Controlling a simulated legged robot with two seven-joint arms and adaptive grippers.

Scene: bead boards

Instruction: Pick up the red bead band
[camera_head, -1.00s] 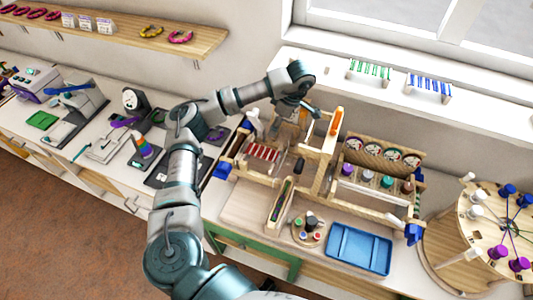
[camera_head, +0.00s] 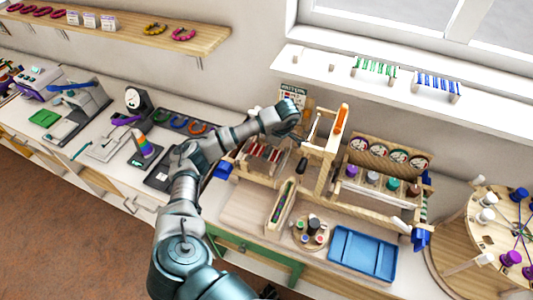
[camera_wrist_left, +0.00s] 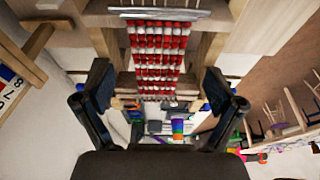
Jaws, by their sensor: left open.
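The red bead band (camera_wrist_left: 155,55), rows of red and white beads, stretches across a wooden loom frame in the left wrist view. In the head view the band (camera_head: 265,152) shows on the wooden loom, just below my left forearm, partly hidden. My left gripper (camera_head: 299,138) is over the right part of the loom in the head view. In the left wrist view its two fingers (camera_wrist_left: 155,84) are spread apart, one to each side of the band. Nothing is held between them. My right gripper is not in view.
An upright wooden post with an orange piece (camera_head: 339,122) stands beside the gripper. A rack of spools and dials (camera_head: 386,152) is to the right. A blue tray (camera_head: 363,251) lies in front, and a slim wooden tray (camera_head: 283,203) stands before the loom.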

